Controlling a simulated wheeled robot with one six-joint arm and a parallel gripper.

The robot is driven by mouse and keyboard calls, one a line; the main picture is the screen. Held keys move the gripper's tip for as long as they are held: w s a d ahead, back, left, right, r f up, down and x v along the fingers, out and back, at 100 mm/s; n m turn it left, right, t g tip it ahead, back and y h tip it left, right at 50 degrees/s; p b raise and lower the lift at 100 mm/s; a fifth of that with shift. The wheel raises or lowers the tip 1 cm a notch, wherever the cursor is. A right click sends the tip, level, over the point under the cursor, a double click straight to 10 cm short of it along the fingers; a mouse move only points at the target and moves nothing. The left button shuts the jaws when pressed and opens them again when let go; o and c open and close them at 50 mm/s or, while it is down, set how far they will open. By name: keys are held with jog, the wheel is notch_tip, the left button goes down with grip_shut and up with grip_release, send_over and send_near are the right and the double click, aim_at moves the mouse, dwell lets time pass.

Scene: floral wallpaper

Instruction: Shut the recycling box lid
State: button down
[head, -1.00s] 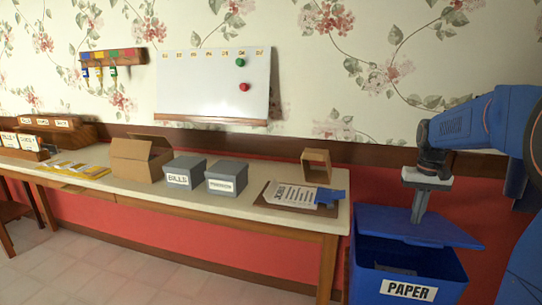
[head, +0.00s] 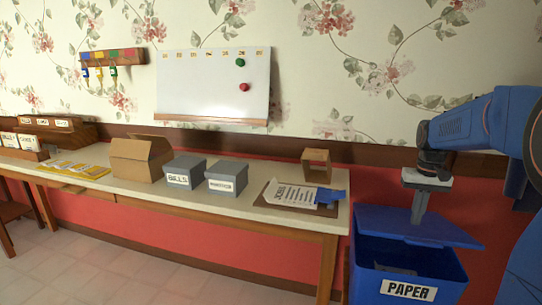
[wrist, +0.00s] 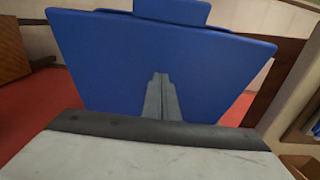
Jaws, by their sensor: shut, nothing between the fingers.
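The blue recycling box (head: 368,277) stands on the floor at the right end of the table, with a white label reading PAPER on its front. Its blue lid (head: 418,224) is hinged at the back and stands partly open, tilted above the dark opening. My gripper (head: 419,220) points down at the lid, its fingers closed together with nothing between them. In the wrist view, the lid (wrist: 100,60) fills most of the picture and the shut fingers (wrist: 160,82) lie over its middle. The tips appear at or very near the lid; I cannot tell whether they touch.
A long table (head: 285,221) runs left of the box. A whiteboard (head: 212,85) hangs on the wall behind.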

notch_tip(320, 180, down, 10)
jog(key=shift+r, duration=0.15)
dwell(2.0)
dwell(0.3)
jog(key=shift+r, duration=6.5)
